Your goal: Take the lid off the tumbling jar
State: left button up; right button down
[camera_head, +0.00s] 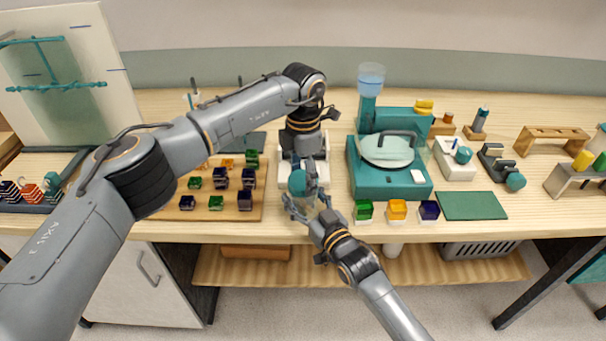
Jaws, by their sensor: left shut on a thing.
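The tumbling jar (305,207) is small in view and mostly hidden by my two grippers; only a pale bit of its body shows. A teal rounded part, which looks like its lid (297,183), is at its top. My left gripper (306,176) comes down from above at the lid and is shut on it; its fingertips are partly hidden. My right gripper (302,208) reaches in from the front, with its fingers around or beside the jar body. I cannot tell whether they touch it. A white base (285,178) stands behind them on the bench.
A wooden board (222,212) with several coloured glass pieces lies left. A teal machine (390,185) with a clear water cup (371,78) stands close on the right. Green, amber and dark blue blocks (397,210) sit along the front edge. A green mat (471,205) is bare.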

pick_arm(q)
jog(key=n, duration=0.9)
jog(key=shift+n, duration=0.3)
jog(key=n, duration=0.3)
jog(key=shift+n, duration=0.4)
jog(key=n, duration=0.4)
jog(key=shift+r, duration=0.25)
jog(key=shift+r, duration=0.9)
